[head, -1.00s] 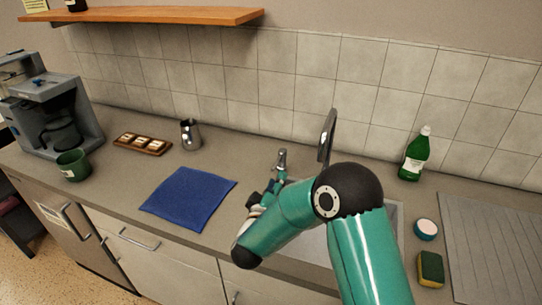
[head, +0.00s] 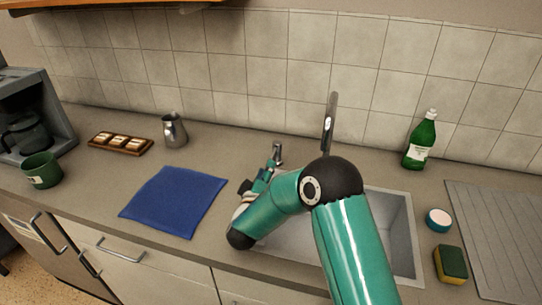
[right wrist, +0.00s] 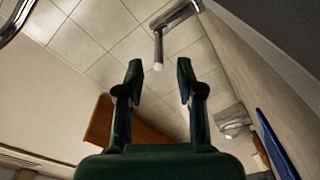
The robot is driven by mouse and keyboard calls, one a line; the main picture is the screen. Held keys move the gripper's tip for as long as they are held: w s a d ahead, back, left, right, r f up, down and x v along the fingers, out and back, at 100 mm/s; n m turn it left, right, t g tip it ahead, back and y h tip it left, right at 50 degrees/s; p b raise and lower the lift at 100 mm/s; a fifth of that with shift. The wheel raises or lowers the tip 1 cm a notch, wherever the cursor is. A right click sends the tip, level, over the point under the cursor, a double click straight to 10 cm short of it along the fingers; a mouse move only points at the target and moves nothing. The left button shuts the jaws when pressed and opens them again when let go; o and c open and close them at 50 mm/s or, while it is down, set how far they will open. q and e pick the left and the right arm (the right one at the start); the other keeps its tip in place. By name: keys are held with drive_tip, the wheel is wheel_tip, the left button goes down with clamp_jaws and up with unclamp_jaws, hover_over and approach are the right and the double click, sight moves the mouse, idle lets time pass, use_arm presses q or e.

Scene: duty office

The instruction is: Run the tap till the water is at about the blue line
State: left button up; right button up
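The tap's tall metal spout (head: 329,125) rises behind the sink (head: 402,235). A smaller metal fitting, seemingly the tap's lever (head: 277,152), stands to its left. My right gripper (head: 268,173) is right by that lever, partly hidden behind my arm. In the right wrist view my right gripper (right wrist: 160,75) is open, and the tip of a thin metal rod, seemingly the lever (right wrist: 157,48), shows just beyond and between the fingertips. I cannot tell whether they touch. My arm hides much of the basin. I see no running water and no blue line. My left gripper is out of view.
A blue cloth (head: 174,202) lies left of the sink, with a metal pitcher (head: 174,130), wooden tray (head: 121,145) and green mug (head: 42,171) beyond. A green bottle (head: 420,142), round white-topped item (head: 438,220) and sponge (head: 451,265) are at right, beside a ribbed drainboard (head: 492,225).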

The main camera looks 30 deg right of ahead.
sight(275, 147)
drive_tip(key=p+x, duration=0.1)
drive_tip(key=x, duration=0.5)
drive_tip(key=shift+w+d+f, duration=0.1)
drive_tip(key=shift+w+d, duration=0.1)
drive_tip(key=shift+d, duration=0.1)
clamp_jaws()
drive_tip(key=shift+d, duration=0.1)
